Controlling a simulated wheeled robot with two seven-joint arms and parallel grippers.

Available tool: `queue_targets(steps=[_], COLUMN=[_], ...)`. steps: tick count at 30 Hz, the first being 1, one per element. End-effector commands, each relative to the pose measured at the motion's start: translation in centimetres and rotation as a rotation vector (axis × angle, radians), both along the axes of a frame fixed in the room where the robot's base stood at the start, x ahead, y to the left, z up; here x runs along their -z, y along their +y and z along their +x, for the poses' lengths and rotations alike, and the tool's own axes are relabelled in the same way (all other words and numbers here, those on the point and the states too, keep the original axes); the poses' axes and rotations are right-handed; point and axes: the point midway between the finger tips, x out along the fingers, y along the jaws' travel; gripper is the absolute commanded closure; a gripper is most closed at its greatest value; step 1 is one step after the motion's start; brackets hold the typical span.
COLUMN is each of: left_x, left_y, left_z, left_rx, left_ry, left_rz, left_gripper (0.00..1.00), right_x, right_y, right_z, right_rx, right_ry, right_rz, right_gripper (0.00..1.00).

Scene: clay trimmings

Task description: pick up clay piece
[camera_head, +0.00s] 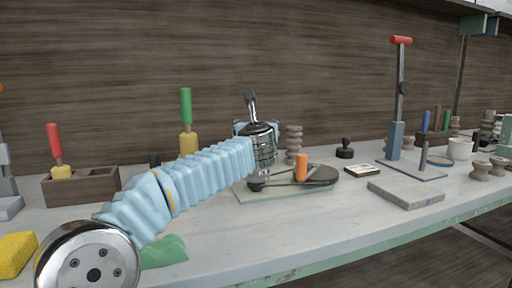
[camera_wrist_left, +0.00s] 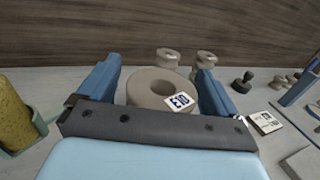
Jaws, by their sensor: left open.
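My left gripper (camera_head: 256,127) reaches in from the left over the bench, and its fingertips are partly hidden behind its own wrist. In the left wrist view it (camera_wrist_left: 157,68) is open, with its two blue fingers spread. A round beige clay piece (camera_wrist_left: 143,85) with a central hole shows between the fingers, with a white label marked "E10" at its front right. I cannot tell whether the fingers touch it. Two spool-shaped clay pieces (camera_wrist_left: 168,58) (camera_wrist_left: 206,60) stand beyond it. In the head view a stacked clay form (camera_head: 293,142) stands right of the gripper. My right gripper is out of view.
An orange-handled item (camera_head: 301,168) stands on a dark, rounded base over a greenish mat (camera_head: 262,194). A grey slab (camera_head: 405,194), a black stamp (camera_head: 345,149) and a red-handled press (camera_head: 400,90) are to the right. A wooden box (camera_head: 88,190) and yellow sponge (camera_head: 15,254) are left.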

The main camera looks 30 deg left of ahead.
Motion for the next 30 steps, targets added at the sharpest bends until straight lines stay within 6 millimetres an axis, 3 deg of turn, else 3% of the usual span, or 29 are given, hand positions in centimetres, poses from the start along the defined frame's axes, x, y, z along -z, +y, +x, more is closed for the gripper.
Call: queue_targets(steps=[3, 21, 30], left_x=[0.02, 0.00, -0.18], left_y=[-0.03, -0.08, -0.09], left_z=[-0.03, -0.06, -0.10], left_rx=[0.000, 0.001, 0.001], left_ry=[0.000, 0.000, -0.003], left_rz=[0.000, 0.000, 0.001], left_gripper=[0.10, 1.00, 1.00], right_x=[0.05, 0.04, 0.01], right_y=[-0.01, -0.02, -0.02], right_z=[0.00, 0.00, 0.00], right_rx=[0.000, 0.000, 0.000], right_ry=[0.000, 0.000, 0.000], right_rz=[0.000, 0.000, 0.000], right_gripper=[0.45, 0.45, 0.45])
